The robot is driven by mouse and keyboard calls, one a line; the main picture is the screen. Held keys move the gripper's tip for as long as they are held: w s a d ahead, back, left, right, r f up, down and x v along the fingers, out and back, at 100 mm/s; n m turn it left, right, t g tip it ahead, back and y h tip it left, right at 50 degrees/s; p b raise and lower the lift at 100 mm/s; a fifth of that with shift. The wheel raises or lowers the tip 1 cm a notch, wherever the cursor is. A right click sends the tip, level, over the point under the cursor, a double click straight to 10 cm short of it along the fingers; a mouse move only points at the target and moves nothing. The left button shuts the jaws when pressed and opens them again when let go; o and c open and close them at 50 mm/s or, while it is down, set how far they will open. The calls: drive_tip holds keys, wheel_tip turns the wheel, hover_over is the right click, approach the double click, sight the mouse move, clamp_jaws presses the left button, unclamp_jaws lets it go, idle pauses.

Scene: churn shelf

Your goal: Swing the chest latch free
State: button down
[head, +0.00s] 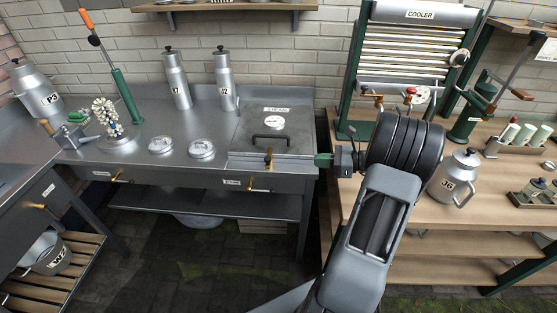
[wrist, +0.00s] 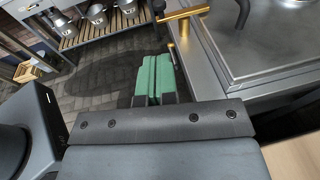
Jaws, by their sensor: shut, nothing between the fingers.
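The chest is set into the metal counter. Its flat grey lid (head: 285,132) is down, with a round gauge and a dark handle on top. The brass latch (head: 268,159) sits at the lid's front edge. In the wrist view the latch (wrist: 186,14) is a brass bar on a short post beside the lid's rim (wrist: 232,82). My gripper (head: 322,160) has green fingers and is just right of the chest's front corner. Its fingers (wrist: 154,72) are shut together and empty, apart from the latch. Exactly how the latch engages the lid is not clear.
A brass drawer handle (head: 250,184) sticks out below the chest's front. Two tall cans (head: 176,82) and two small round lids (head: 161,145) stand left of the chest. A wooden bench (head: 345,192) with a cooler (head: 415,60) and can J6 (head: 452,178) is on the right.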

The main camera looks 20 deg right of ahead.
sight(269, 154)
drive_tip(key=p+x, duration=0.1)
drive_tip(key=x, duration=1.3)
idle(0.3)
